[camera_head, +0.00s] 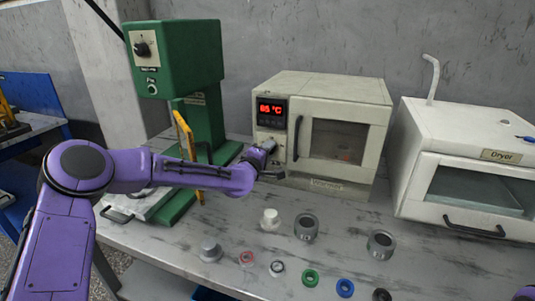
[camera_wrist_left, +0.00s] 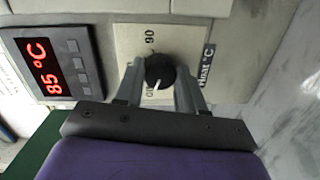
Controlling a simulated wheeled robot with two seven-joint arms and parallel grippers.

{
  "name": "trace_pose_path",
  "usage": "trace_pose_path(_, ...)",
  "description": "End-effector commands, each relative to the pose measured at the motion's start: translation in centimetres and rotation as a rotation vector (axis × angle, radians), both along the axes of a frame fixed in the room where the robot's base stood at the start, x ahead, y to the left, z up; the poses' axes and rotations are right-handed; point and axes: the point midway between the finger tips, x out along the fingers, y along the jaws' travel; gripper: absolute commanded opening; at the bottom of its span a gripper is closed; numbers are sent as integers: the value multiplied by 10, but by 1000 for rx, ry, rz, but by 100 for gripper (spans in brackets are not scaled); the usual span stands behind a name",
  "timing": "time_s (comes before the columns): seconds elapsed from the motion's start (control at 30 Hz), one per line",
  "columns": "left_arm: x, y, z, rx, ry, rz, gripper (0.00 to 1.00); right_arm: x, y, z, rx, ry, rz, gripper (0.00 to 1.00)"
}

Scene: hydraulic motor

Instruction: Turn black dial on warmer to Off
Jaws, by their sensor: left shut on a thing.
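The warmer (camera_head: 352,96) is a cream box with a glass door, standing at the back middle of the bench. Its red display (camera_head: 270,109) reads 85 °C, and the display also shows in the left wrist view (camera_wrist_left: 42,66). The black dial (camera_wrist_left: 160,71) sits on a pale plate marked 90, with a white pointer line on its face. My left gripper (camera_wrist_left: 160,80) is shut on the dial, one finger on each side. In the head view my left gripper (camera_head: 268,160) is at the warmer's lower left front and hides the dial. My right gripper is not in view.
A green press (camera_head: 175,60) stands left, behind my left arm. A white dryer (camera_head: 470,165) stands right. Several small rings, caps and cylinders, including a green ring (camera_head: 310,277) and a grey cylinder (camera_head: 306,227), lie on the bench (camera_head: 180,245) in front of the warmer.

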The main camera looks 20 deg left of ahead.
Motion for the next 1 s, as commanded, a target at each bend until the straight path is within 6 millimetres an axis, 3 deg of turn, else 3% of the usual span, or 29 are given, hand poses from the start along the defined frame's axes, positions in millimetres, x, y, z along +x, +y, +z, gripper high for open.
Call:
trace_pose_path(0.17,0,0,-2,-3,3,1,8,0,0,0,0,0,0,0)
trace_pose_path(0.2,0,0,-2,-2,3,1,45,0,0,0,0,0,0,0)
trace_pose_path(0.27,0,0,-2,-2,3,2,64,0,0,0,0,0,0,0)
trace_pose_path(0.63,-7,1,0,-2,0,1,64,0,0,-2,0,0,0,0)
trace_pose_path(1.0,-87,2,5,-5,0,0,64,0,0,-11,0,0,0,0)
